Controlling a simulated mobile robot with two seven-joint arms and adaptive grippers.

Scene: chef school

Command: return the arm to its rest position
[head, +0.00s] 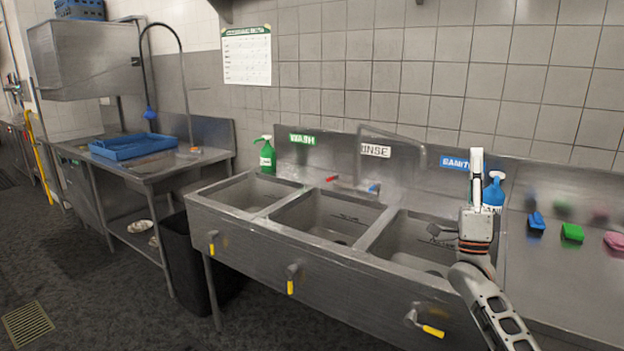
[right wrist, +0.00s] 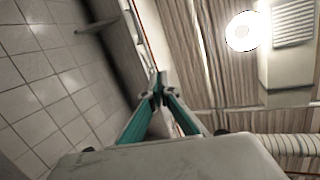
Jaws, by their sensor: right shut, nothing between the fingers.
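My right arm rises in the head view from the bottom right, in front of the sanitize end of the sink. Its right gripper (head: 477,162) points upward, above the sink rim and against the back wall. In the right wrist view the two teal fingers of the right gripper (right wrist: 158,88) meet at their tips, with nothing between them. My left arm and gripper are not in the head view.
A three-basin steel sink (head: 245,224) stands ahead, with yellow-handled levers in front. A blue spray bottle (head: 494,190) stands close behind my right gripper. Brushes, including a green one (head: 572,233), lie to the right. The floor at left is clear.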

